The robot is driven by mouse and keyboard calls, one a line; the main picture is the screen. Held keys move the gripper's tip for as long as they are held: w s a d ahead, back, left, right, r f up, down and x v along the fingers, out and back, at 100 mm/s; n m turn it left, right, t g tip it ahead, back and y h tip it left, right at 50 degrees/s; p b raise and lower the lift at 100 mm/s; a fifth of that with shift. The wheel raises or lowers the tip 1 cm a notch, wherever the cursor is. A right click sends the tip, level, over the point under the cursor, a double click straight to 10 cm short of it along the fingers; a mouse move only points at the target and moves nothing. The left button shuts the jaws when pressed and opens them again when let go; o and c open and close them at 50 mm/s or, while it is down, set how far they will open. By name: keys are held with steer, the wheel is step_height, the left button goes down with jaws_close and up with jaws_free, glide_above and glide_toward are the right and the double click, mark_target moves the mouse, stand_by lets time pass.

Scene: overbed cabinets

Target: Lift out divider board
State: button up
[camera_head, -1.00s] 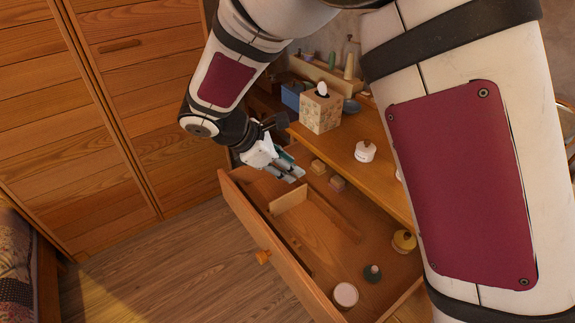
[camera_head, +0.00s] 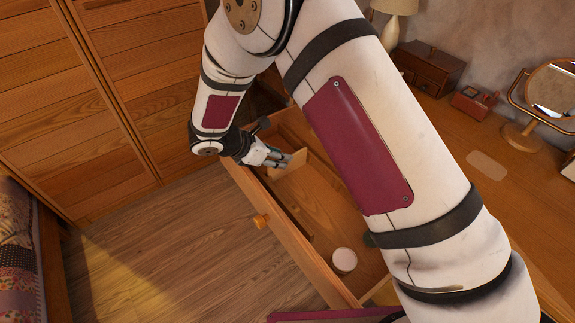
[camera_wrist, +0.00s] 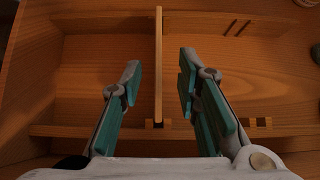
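The divider board (camera_head: 289,164) is a thin wooden panel standing upright in the open drawer (camera_head: 288,249). In the wrist view the divider board (camera_wrist: 158,70) shows edge-on, running away from me between the fingers. My gripper (camera_wrist: 158,90) is open, with one teal-padded finger on each side of the board and a visible gap on both sides. In the head view my gripper (camera_head: 281,160) is at the board, over the drawer's far left part. The board's lower edge meets slotted wooden rails (camera_wrist: 80,131) in the drawer.
A round white-topped jar (camera_head: 344,260) stands in the near part of the drawer. My arm hides much of the drawer and desk. A mirror (camera_head: 548,95), a lamp (camera_head: 393,12) and small boxes (camera_head: 428,68) stand on the desk. Open floor lies left of the drawer.

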mark_target(299, 158)
steer(key=shift+x, duration=2.75)
steer(key=shift+a, duration=0.15)
jaws_close()
